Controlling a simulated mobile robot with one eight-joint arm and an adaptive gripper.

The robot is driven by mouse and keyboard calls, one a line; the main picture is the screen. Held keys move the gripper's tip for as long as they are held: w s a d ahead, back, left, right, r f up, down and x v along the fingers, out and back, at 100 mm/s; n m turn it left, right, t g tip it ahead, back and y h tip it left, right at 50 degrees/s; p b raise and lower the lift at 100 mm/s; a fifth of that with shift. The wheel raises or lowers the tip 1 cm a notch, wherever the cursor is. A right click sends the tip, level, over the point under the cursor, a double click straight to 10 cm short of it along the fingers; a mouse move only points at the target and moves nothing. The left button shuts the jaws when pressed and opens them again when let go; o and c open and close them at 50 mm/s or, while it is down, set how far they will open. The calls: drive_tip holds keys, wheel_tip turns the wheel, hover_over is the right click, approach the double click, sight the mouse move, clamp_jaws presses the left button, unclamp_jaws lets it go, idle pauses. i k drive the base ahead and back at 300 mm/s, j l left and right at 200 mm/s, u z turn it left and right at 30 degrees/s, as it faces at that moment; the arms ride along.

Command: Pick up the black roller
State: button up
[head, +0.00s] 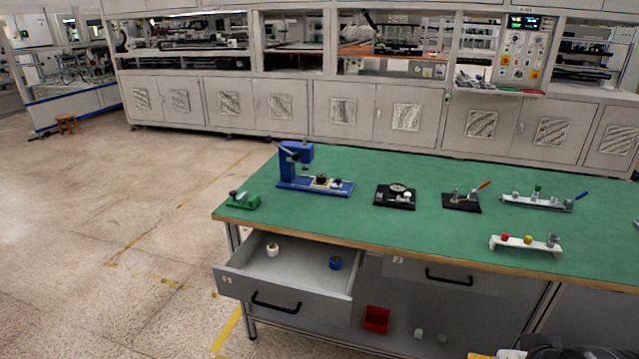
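I cannot clearly pick out a black roller in the head view. The green workbench (330,222) carries several small devices, some with dark parts too small to tell. A green fixture (241,201) with a small dark and pale part on top sits at the bench's left corner. The open drawer (300,284) below holds a white roll-like piece (273,250) and a blue one (335,263), standing apart. My gripper is not clearly visible; dark shapes at the bottom right edge are cut off.
On the bench stand a blue press (296,165), a black-based fixture (394,199), a toggle clamp (461,201) and a white rack (526,245) with coloured pieces. A red bin (376,319) is below. Floor on the left is clear; machine cabinets line the back.

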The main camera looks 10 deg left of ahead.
sight(318, 180)
drive_tip(key=i+l+u, duration=0.15)
drive_tip(key=i, duration=0.3)
drive_tip(key=i+l+u, duration=0.2)
drive_tip(key=i, duration=0.25)
drive_tip(key=i+l+u, duration=0.15)
drive_tip(key=i, duration=0.3)
